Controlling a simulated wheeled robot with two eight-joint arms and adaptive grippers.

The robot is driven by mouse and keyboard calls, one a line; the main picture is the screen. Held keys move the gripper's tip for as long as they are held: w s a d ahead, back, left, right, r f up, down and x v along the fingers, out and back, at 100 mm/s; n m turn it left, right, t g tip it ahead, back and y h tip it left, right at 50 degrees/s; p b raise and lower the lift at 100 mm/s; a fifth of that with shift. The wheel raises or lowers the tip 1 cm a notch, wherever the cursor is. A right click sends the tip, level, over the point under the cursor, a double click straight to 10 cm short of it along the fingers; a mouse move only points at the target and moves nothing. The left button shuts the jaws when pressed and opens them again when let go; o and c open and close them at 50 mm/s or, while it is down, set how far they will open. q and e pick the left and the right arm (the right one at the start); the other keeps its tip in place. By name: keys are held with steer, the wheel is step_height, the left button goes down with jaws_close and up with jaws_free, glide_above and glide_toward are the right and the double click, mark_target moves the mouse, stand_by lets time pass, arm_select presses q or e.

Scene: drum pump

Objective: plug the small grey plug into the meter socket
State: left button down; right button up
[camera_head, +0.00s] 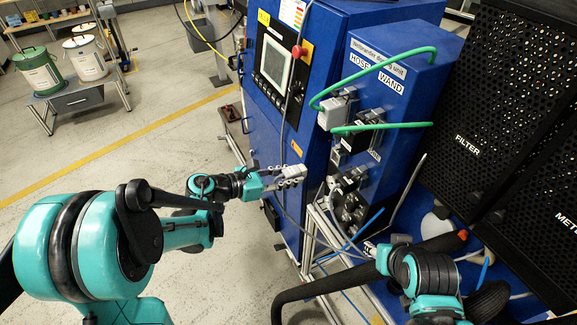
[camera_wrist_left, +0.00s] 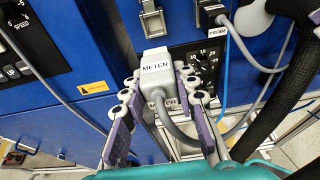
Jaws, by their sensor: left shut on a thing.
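My left gripper (camera_head: 288,177) is shut on the small grey plug (camera_head: 296,171), left of the blue unit's lower connector panel. In the left wrist view the plug (camera_wrist_left: 155,70), labelled METER, sits between the two fingers of that gripper (camera_wrist_left: 157,90). Its grey cable runs down between the fingers. The plug appears apart from the panel in the head view. I cannot pick out the meter socket; in the wrist view the plug covers part of the panel. My right gripper (camera_head: 374,252) is at lower right, pointing left; its fingers are too small to read.
A black dial (camera_wrist_left: 207,58) is beside the plug. Dark hoses and blue lines crowd the lower right. An aluminium frame (camera_head: 308,235) stands below.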

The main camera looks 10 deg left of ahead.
mark_target(305, 168)
arm_select(q)
steer(key=shift+w+d+f, duration=0.15)
steer(key=shift+w+d, duration=0.2)
steer(key=shift+w, duration=0.05)
steer(key=shift+w+d, duration=0.45)
steer(key=shift+d, duration=0.4)
steer(key=w+d, duration=0.2)
steer(key=d, duration=0.1)
steer(key=shift+w+d, duration=0.15)
steer(key=shift+w+d, duration=0.15)
steer(key=shift+d, duration=0.05)
steer(key=shift+w+d+b, duration=0.15)
steer(key=shift+d+b, duration=0.05)
steer(key=shift+b, duration=0.2)
stand_by(1.1)
